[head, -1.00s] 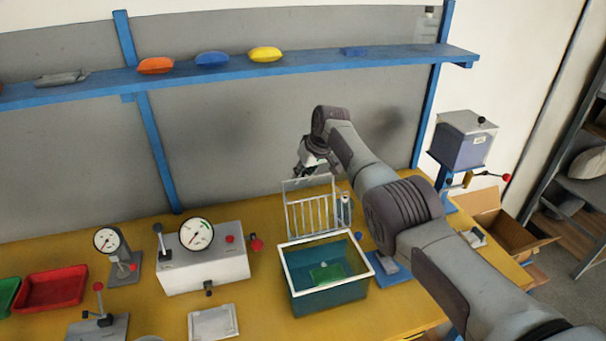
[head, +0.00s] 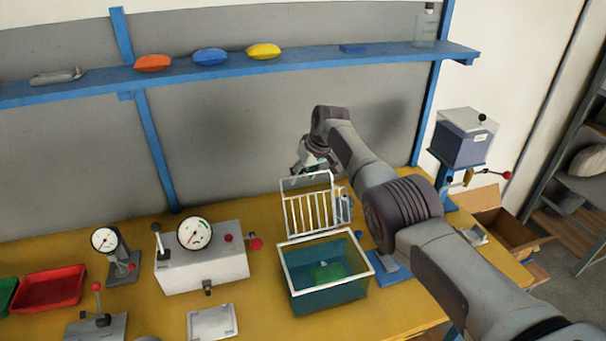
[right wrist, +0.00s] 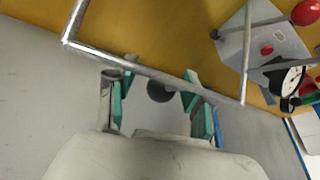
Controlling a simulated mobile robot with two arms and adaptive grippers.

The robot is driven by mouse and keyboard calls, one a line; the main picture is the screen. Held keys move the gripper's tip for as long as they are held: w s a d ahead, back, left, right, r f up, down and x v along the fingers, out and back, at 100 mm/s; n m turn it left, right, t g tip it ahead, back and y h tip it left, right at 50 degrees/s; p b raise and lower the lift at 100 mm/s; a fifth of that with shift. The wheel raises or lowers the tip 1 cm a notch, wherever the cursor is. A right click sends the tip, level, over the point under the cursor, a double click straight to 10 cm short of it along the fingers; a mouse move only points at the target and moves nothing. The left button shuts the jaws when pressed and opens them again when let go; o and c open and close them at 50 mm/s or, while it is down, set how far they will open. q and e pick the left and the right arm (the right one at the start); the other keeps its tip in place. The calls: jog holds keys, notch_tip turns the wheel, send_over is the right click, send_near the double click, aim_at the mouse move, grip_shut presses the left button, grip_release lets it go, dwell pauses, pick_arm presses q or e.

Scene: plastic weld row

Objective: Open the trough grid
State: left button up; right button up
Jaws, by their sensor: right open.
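The trough (head: 325,289) is a teal box with a white rim on the yellow bench, with something green in it. Its white barred grid (head: 311,214) stands raised, nearly upright, at the trough's back edge. My right gripper (head: 309,170) is behind and just above the grid's top edge. In the right wrist view the grid's frame bar (right wrist: 150,72) crosses in front of my open right fingers (right wrist: 158,100). I cannot tell whether they touch the bar. My left gripper is not in view.
A gauge box (head: 203,262) with levers stands left of the trough. A small bottle (head: 345,208) stands right of the grid. A blue shelf (head: 300,62) with several coloured pouches runs along the back wall. A red tray (head: 50,288) lies at the left.

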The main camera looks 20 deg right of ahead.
jog(key=shift+r, duration=0.25)
jog(key=shift+s+d+r, duration=0.1)
jog(key=shift+s+r, duration=0.05)
jog(key=shift+r, duration=0.35)
jog(key=v, duration=1)
jog(key=shift+s+r, duration=0.15)
jog(key=shift+r, duration=0.05)
jog(key=shift+d, duration=0.15)
